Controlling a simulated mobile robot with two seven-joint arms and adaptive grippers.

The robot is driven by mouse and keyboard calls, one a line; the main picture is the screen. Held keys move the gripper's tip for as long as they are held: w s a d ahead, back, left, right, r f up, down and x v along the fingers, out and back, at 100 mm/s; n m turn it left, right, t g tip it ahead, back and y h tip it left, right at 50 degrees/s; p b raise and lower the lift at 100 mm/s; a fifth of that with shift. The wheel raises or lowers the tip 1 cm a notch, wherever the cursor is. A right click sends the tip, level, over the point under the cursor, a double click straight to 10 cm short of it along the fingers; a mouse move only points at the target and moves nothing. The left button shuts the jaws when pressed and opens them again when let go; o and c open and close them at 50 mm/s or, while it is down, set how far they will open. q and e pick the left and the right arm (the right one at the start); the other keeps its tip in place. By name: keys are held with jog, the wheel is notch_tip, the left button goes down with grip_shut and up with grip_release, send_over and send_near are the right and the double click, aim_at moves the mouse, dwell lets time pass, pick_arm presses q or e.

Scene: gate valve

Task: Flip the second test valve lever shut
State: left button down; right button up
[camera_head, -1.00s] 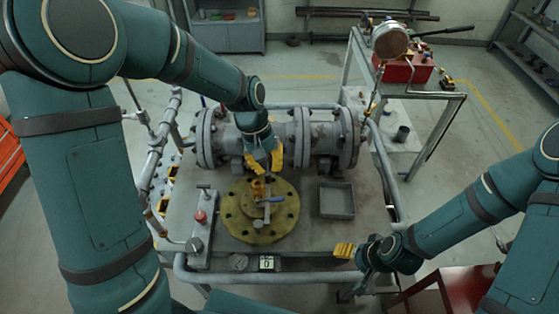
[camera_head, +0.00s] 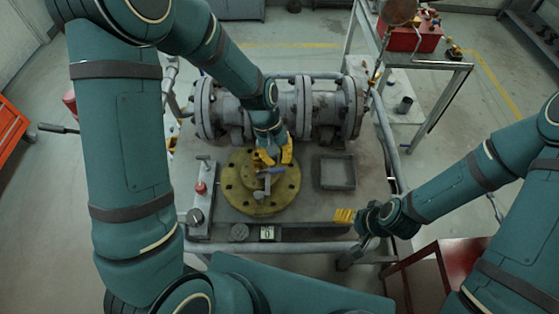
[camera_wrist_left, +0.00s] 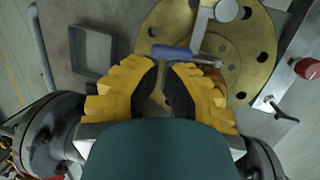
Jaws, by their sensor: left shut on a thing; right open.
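A blue-handled lever (camera_head: 272,171) sits on a small valve at the middle of a round yellow flange (camera_head: 240,203). In the left wrist view the blue handle (camera_wrist_left: 171,52) lies across the tips of my left gripper (camera_wrist_left: 165,68). My left gripper (camera_head: 272,157) reaches down from behind the lever, with its yellow fingers closed on the handle; the exact contact is partly hidden. The small valve's brass body is mostly covered by the fingers. My right gripper (camera_head: 344,215) is open and empty beside the table's front right edge.
A grey tray (camera_head: 338,186) lies right of the flange. A grey block with a red knob (camera_head: 201,188) stands left of it. A large grey pipe valve (camera_head: 285,108) lies behind. A pipe rail (camera_head: 300,249) runs along the table front.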

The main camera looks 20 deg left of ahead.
pick_arm(q)
jog(key=shift+x, duration=0.9)
jog(key=shift+w+d+f+b, duration=0.1)
jog(key=shift+d+f+b, duration=0.25)
jog(key=shift+f+b, duration=0.45)
jog(key=shift+r+p, duration=0.15)
jog(key=shift+p, duration=0.15)
notch_tip(320, 180, up, 15)
jog(key=w+p, duration=0.2)
jog(key=p, duration=0.2)
jog(key=shift+w+a, duration=0.35)
jog(key=shift+a, duration=0.05)
